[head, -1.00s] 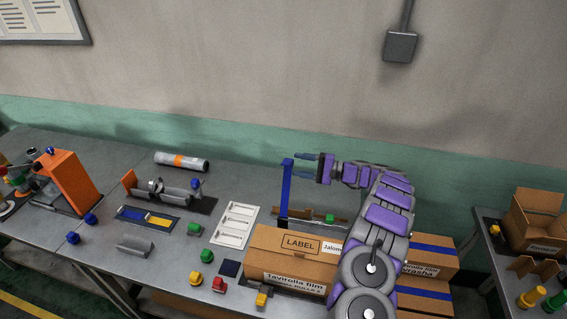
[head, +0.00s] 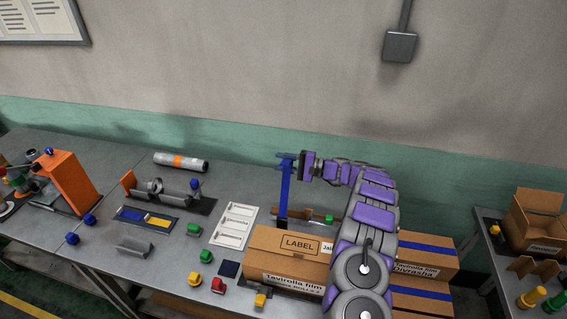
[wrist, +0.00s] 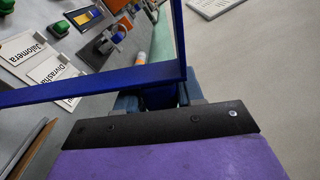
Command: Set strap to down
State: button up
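The blue strap (head: 285,196) stands upright on the table behind the labelled box, as a tall narrow frame. In the wrist view its blue bar (wrist: 90,86) crosses the picture and meets a second bar at a corner. My gripper (head: 285,161) is at the top of the strap. In the wrist view my gripper (wrist: 160,98) has a finger on each side of a dark blue part just below the corner. Whether the fingers press on it cannot be told.
The labelled cardboard box (head: 283,258) stands in front of the strap, with more boxes (head: 428,262) to the right. A white label sheet (head: 236,226) lies to the left. A brown bar with a green block (head: 328,218) is near the strap's base. The wall is behind.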

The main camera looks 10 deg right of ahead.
jog(key=shift+f, duration=0.1)
grip_shut()
jog(key=shift+s, duration=0.15)
